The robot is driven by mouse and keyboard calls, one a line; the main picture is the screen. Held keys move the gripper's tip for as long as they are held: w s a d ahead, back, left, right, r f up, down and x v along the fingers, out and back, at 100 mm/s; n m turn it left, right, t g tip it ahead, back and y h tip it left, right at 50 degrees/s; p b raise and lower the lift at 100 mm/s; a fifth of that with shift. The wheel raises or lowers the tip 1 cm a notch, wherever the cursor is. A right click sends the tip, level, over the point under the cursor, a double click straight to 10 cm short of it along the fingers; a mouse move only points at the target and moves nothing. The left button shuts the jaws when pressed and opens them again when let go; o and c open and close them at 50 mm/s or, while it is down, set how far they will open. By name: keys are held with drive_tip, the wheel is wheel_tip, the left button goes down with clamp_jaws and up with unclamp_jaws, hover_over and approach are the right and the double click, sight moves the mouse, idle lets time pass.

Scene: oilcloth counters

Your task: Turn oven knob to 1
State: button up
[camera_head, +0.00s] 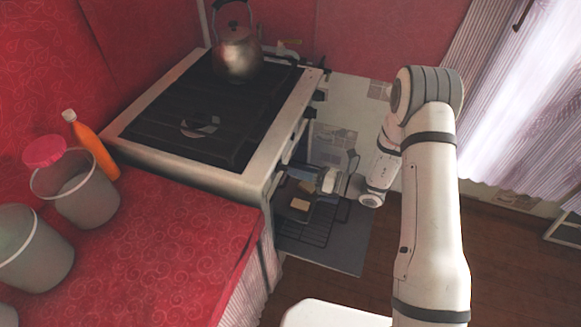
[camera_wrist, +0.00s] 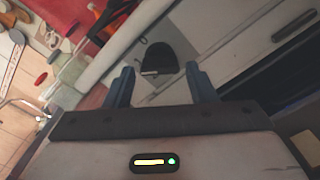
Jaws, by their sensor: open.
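A black oven knob (camera_wrist: 160,60) with a pale pointer mark sits on the light front panel in the wrist view. My gripper (camera_wrist: 160,70) is open, with one dark finger on either side of the knob in the picture; I cannot tell whether they touch it. I cannot read any numbers around the knob. In the head view my gripper (camera_head: 325,180) is at the front of the stove (camera_head: 165,160), over the lowered oven door (camera_head: 345,255). More dark knobs (camera_head: 320,95) show along the stove's front edge.
The open oven holds a rack (camera_head: 317,235) with pale blocks (camera_head: 299,205) on it, below my gripper. A metal kettle (camera_head: 238,55) stands on the stove top. Left, the red counter (camera_head: 170,240) holds grey buckets (camera_head: 80,200) and an orange bottle (camera_head: 95,150).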

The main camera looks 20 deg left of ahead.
sight(284, 168)
drive_tip(key=shift+w+a, duration=0.1)
drive_tip(key=shift+a, duration=1.4)
drive_tip(key=shift+c, duration=0.3)
